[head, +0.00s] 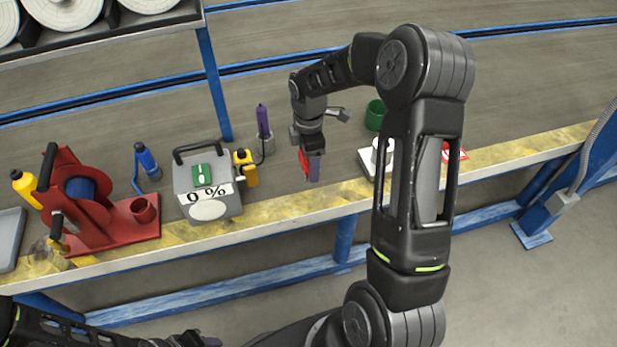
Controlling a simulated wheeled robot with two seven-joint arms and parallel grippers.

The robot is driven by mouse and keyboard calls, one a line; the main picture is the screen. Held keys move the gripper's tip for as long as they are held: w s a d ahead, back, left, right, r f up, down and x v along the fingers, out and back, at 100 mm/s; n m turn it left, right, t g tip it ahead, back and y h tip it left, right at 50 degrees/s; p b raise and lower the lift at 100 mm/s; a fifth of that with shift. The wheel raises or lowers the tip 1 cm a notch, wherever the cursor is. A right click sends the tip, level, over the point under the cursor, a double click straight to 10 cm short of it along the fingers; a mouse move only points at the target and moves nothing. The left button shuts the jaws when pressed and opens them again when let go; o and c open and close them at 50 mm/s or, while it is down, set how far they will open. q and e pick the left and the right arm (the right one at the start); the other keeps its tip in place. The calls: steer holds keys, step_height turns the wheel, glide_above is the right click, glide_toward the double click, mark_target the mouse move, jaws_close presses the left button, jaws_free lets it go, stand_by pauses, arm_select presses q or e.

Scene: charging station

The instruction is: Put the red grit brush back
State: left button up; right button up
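A narrow red piece, which looks like the red grit brush (304,162), is at the fingers of my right gripper (311,166), above the front part of the bench. The gripper points down and appears shut on it. A finger hides part of the red piece, so its full shape does not show. My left gripper (195,340) is low at the bottom edge, away from the bench and partly cut off; its opening cannot be made out.
The bench (290,204) holds a red reel stand (120,222) with a red cup, a grey charger (207,180) reading 0 %, a purple-handled tool (263,118) in a grey holder, and a green cup (375,114). My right arm hides part of the bench's right side.

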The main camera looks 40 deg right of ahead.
steer(key=shift+f, duration=1.15)
steer(key=shift+f+b, duration=0.35)
steer(key=shift+f, duration=1.55)
steer(key=shift+f, duration=0.15)
steer(key=o, duration=1.3)
